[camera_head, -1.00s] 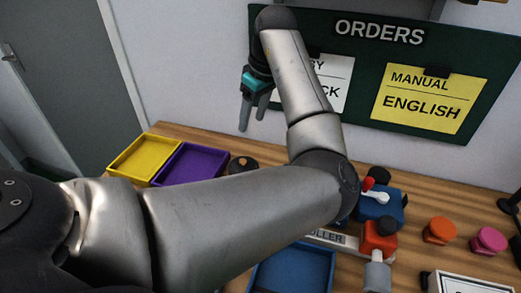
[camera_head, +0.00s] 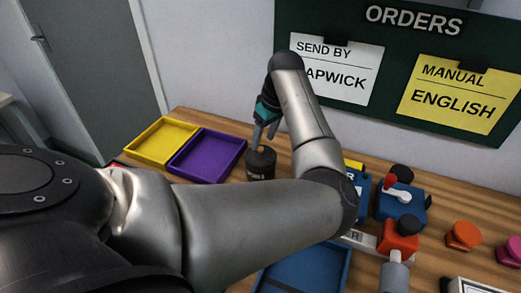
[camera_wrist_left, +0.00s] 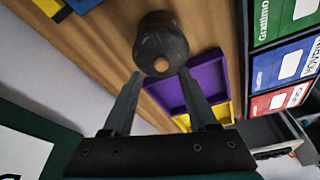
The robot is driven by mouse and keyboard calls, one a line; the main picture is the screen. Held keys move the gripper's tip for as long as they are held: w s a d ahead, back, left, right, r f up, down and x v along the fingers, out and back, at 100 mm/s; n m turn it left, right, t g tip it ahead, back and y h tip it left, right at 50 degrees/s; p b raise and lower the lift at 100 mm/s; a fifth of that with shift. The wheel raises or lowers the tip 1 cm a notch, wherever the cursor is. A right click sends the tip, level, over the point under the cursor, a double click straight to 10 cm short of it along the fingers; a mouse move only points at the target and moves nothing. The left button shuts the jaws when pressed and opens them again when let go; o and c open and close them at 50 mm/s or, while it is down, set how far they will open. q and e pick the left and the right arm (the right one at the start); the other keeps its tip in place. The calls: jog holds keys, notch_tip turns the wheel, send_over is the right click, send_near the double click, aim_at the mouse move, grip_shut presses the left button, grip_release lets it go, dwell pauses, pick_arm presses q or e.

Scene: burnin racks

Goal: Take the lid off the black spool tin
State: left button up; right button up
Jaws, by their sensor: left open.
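The black spool tin (camera_head: 261,166) stands upright on the wooden bench, just right of the purple tray; its label is too small to read. Its lid (camera_wrist_left: 160,22) is dark, with a round wooden knob (camera_wrist_left: 161,64). My left gripper (camera_head: 265,140) is open, pointing down just above the tin. In the left wrist view, the fingertips (camera_wrist_left: 160,74) stand on either side of the knob, with nothing held between them. I cannot tell how much height is left between fingers and lid. The lid looks seated on the tin.
A yellow tray (camera_head: 163,143) and a purple tray (camera_head: 207,158) lie left of the tin. A blue tray (camera_head: 310,272) lies nearer. A blue device with a red-knobbed lever (camera_head: 400,205) and orange pieces stand right. The orders board (camera_head: 290,45) is on the wall behind.

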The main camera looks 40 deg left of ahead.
aim_at(261, 148)
pick_arm(q)
jog(key=x, duration=0.3)
jog(key=shift+s+f+b, duration=0.15)
jog(key=shift+f+b, duration=0.05)
jog(key=shift+b, duration=0.15)
jog(key=shift+r, duration=0.1)
grip_shut()
